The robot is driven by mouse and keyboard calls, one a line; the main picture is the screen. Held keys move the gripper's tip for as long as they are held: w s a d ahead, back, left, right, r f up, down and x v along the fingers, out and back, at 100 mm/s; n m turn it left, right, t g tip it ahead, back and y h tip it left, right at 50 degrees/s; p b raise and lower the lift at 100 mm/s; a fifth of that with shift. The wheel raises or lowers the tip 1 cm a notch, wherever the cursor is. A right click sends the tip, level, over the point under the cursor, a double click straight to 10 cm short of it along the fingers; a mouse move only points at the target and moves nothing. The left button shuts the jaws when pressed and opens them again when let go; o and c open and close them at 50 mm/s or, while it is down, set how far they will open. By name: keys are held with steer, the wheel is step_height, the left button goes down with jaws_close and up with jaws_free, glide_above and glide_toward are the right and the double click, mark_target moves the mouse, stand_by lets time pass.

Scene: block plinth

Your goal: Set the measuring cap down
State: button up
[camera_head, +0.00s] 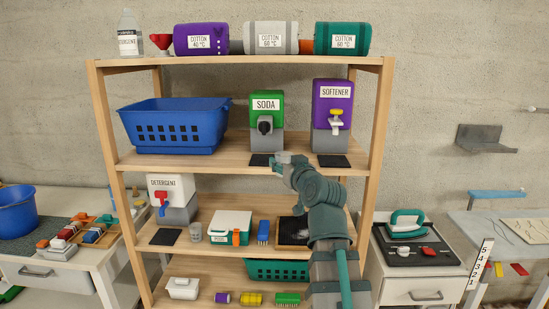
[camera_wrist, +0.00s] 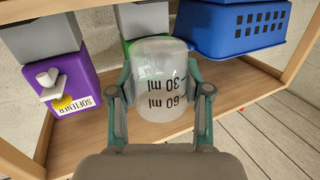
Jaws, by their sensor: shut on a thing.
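The measuring cap (camera_wrist: 158,72) is a clear cup with 30 ml and 60 ml marks. My gripper (camera_wrist: 163,90) is shut on it, one finger on each side. In the head view the cap (camera_head: 284,157) shows small at the tip of my gripper (camera_head: 282,164), level with the middle shelf (camera_head: 222,163). It is just right of the dark mat (camera_head: 260,160) below the green soda dispenser (camera_head: 266,108). I cannot tell whether the cap touches the shelf.
A purple softener dispenser (camera_head: 333,105) with its own dark mat (camera_head: 334,161) stands to the right. A blue basket (camera_head: 175,125) stands to the left. Below are a detergent dispenser (camera_head: 172,195), a dark mat (camera_head: 166,237) and a grey cup (camera_head: 196,232). Bare shelf shows between the basket and soda mat.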

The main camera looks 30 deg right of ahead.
steer(key=shift+w, duration=0.15)
steer(key=p, duration=0.3)
glide_above(265, 159)
steer(key=s, duration=0.3)
steer(key=shift+r, duration=0.15)
steer(key=w+p, duration=0.1)
steer(key=w, duration=0.3)
steer(key=shift+d, duration=0.2)
steer(key=shift+s+a+f, duration=0.1)
steer(key=shift+s+f, duration=0.2)
steer(key=shift+f, duration=0.55)
steer(key=shift+f, duration=0.25)
steer(key=o, duration=0.8)
steer(key=shift+r, duration=0.1)
